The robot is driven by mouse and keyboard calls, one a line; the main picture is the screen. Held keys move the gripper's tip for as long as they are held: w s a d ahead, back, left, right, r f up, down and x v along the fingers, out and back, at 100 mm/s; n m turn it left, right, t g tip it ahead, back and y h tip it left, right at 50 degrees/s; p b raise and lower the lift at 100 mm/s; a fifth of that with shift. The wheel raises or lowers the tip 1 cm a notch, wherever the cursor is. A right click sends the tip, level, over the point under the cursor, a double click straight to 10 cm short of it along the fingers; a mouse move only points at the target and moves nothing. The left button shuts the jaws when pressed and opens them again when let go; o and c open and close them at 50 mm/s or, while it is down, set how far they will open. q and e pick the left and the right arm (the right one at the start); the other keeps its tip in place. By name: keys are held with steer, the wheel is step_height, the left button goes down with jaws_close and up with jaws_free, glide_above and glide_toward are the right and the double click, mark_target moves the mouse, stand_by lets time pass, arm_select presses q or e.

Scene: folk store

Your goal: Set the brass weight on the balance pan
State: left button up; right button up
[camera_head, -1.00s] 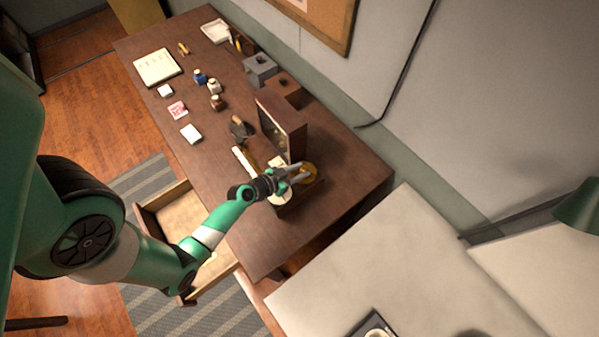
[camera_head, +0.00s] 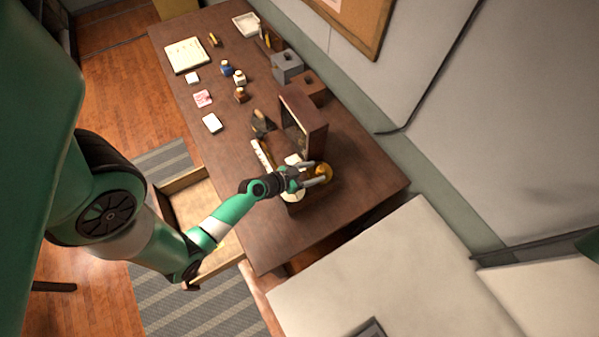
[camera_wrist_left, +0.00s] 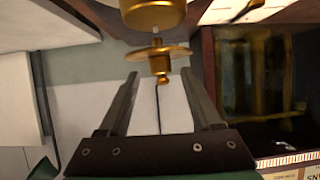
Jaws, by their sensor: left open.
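A brass piece (camera_head: 325,171) stands near the front right of the dark desk, at my left fingertips. In the left wrist view it shows a round cylinder (camera_wrist_left: 153,14), a thin disc (camera_wrist_left: 157,52) and a small knob (camera_wrist_left: 160,72). I cannot tell which of these is the weight and which belongs to the balance. My left gripper (camera_head: 318,173) is open, its fingers spread to either side below the knob in the wrist view (camera_wrist_left: 162,92), with nothing clearly between them. My right gripper is out of view.
A dark wooden cabinet (camera_head: 306,122) with a glass front stands close to the gripper. A ruler-like strip (camera_head: 262,153), small bottles (camera_head: 239,78) and papers lie farther back. A drawer (camera_head: 190,205) is open below. The desk's front right surface (camera_head: 355,195) is clear.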

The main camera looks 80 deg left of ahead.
arm_select(q)
steer(key=b+v, duration=0.1)
steer(key=v, duration=0.8)
steer(key=shift+s, duration=0.35)
steer(key=shift+s+d+r, duration=0.25)
steer(key=shift+s+r, duration=0.15)
